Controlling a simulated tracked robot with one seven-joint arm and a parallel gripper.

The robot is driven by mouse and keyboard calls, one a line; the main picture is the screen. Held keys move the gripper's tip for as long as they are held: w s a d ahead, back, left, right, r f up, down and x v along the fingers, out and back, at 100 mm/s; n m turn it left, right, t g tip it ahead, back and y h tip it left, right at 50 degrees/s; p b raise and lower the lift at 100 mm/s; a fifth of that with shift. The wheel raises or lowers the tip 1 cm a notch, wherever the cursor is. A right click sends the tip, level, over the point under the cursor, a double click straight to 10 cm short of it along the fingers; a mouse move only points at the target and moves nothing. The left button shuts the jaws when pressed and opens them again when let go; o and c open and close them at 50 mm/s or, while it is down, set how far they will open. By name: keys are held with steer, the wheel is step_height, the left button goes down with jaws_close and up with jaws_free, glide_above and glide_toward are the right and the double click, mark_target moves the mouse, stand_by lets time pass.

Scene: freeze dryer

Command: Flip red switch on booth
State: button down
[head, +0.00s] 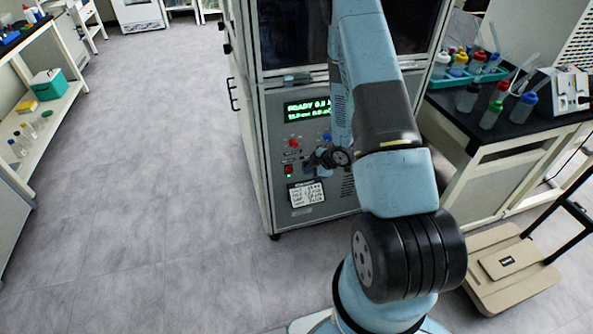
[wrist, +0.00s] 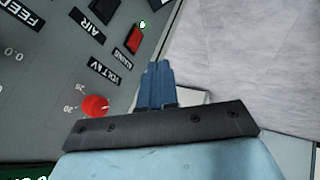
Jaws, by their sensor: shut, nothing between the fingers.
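The red switch (wrist: 134,39) is a small red rocker on the booth's grey panel (wrist: 60,65), with a small lit green spot at its end. In the head view the red switch (head: 289,170) sits low on the booth's front panel (head: 278,125), below a green display. My gripper (wrist: 159,66) is shut and empty, its blue fingers together. In the wrist view the fingertips lie just right of and below the switch, over the panel's edge, with a gap in the picture. In the head view my gripper (head: 312,161) is small and dark, right of the switch.
A red dial knob (wrist: 95,106) stands on the panel near the switch. A black-topped table (head: 475,130) with bottles is to the right, and a low wooden cart (head: 510,265) below it. The floor to the left is clear.

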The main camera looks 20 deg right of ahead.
mark_target(288, 167)
steer(key=w+a+f, duration=0.4)
steer(key=w+f, duration=0.3)
steer(key=w, duration=0.2)
steer(key=shift+f, duration=0.1)
stand_by(0.4)
steer(key=shift+w+d, duration=0.1)
steer(key=shift+w, duration=0.15)
steer(key=shift+r, duration=0.2)
steer(key=shift+r, duration=0.6)
steer(key=shift+w+r, duration=0.1)
steer(key=shift+r, duration=0.05)
